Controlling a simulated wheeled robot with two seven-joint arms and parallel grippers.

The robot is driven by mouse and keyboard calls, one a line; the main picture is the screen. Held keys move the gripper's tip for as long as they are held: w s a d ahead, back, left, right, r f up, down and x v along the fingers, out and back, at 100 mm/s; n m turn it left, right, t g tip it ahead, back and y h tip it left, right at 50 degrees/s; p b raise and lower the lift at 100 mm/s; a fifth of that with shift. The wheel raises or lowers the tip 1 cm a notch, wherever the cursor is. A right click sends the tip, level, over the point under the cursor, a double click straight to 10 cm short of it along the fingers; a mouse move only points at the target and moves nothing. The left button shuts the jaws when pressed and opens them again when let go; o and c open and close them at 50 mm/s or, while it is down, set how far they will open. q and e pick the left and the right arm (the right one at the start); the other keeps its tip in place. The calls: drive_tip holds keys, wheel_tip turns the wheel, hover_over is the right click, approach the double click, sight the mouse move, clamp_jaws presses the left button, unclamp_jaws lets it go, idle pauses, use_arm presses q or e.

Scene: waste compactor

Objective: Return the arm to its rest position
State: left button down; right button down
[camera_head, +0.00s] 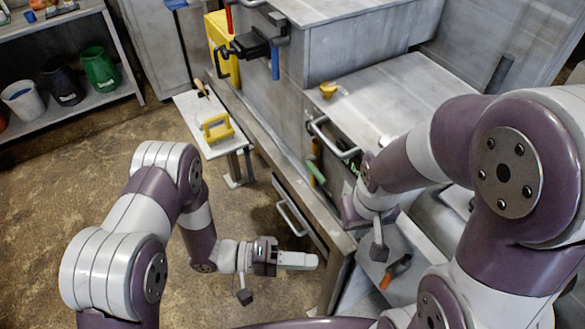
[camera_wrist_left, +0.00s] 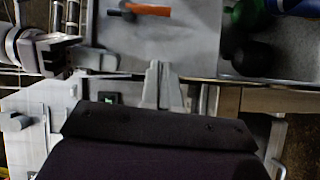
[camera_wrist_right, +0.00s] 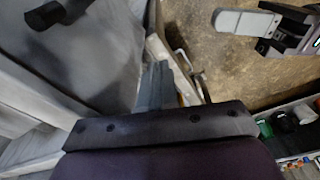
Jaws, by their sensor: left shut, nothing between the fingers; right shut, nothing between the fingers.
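My left gripper (camera_head: 300,261) hangs over the brown floor in front of the workbench, its light-grey fingers together and pointing right. Its fingers show closed in the left wrist view (camera_wrist_left: 158,85), with nothing between them. My right gripper (camera_wrist_right: 157,85) has its fingers together and empty in the right wrist view. In the head view its wrist is bent down beside the bench front, and its fingertips are hard to make out. My left gripper also shows at the top right of the right wrist view, apart from the right one.
A grey bench with a handled drawer (camera_head: 299,213) stands close to both grippers. An orange-handled tool (camera_head: 396,271) lies on a grey surface at the lower right. A yellow-handled block (camera_head: 217,129) rests on a small side table. Shelves with bins (camera_head: 100,69) stand at the left. The floor at left is clear.

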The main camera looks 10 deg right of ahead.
use_arm(q)
wheel_tip(320, 180, down, 8)
drive_tip(key=w+a+m+t+y, duration=0.2)
drive_tip(key=t+y, duration=0.1)
drive_tip(key=y, duration=0.2)
drive_tip(key=w+a+t+y, duration=0.1)
drive_tip(key=w+a+y, duration=0.2)
drive_tip(key=a+y, duration=0.3)
drive_tip(key=w+a+t+y, duration=0.2)
drive_tip(key=w+a+y, duration=0.1)
drive_tip(key=a, duration=0.5)
drive_tip(key=s+a+r+n+y, duration=0.1)
drive_tip(key=s+a+r, duration=0.1)
drive_tip(key=r, duration=0.3)
drive_tip(key=s+a+r+n+y, duration=0.1)
drive_tip(key=s+a+r+n, duration=0.1)
drive_tip(key=a+r, duration=0.2)
drive_tip(key=s+a+r+n+g+y, duration=0.1)
drive_tip(key=a+r, duration=0.3)
drive_tip(key=r, duration=0.4)
drive_tip(key=shift+s+n, duration=0.4)
drive_tip(key=shift+s, duration=0.35)
